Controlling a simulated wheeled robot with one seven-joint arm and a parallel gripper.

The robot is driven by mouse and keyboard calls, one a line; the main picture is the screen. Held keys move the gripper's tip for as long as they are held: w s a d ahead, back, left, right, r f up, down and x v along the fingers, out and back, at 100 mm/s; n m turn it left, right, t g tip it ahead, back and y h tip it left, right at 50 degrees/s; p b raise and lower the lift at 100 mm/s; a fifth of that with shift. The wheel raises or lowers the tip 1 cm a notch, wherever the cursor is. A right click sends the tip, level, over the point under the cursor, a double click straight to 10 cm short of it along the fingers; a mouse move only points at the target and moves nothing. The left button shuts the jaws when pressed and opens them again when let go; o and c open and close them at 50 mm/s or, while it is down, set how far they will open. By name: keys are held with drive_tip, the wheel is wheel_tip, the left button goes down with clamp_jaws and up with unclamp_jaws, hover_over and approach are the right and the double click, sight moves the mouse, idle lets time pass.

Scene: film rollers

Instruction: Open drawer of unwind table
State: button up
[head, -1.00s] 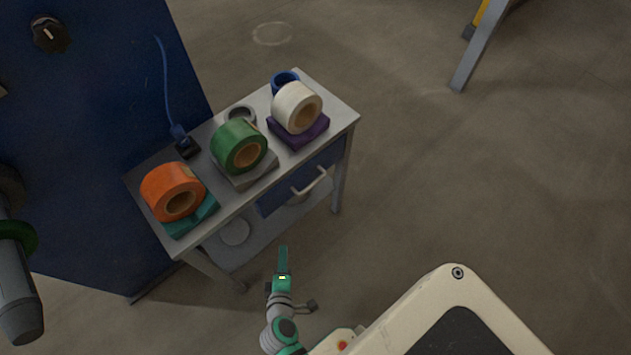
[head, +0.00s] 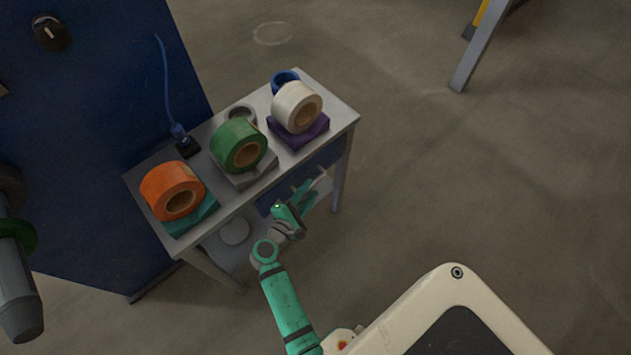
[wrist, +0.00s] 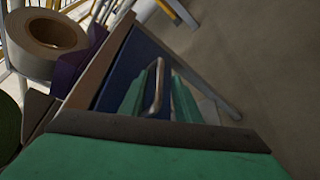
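The unwind table (head: 234,203) is a grey table beside the blue machine. Its blue drawer (head: 328,157) looks shut, with a pale bar handle (head: 325,185) on the front. My gripper (head: 307,189) is at the handle and partly covers it in the head view. In the wrist view, the green fingers (wrist: 158,95) are apart, with the handle (wrist: 159,78) between them and the blue drawer front (wrist: 121,70) behind. A gap shows between the handle and the right finger; contact with the left finger is unclear.
On the tabletop stand an orange roll (head: 172,190), a green roll (head: 238,146) and a white roll (head: 297,106) on coloured blocks. A blue machine (head: 85,130) stands to the left.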

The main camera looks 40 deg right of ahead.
sight(316, 181)
drive_tip(key=shift+x, duration=2.75)
drive_tip(key=shift+a, duration=0.1)
drive_tip(key=shift+c, duration=0.5)
clamp_jaws()
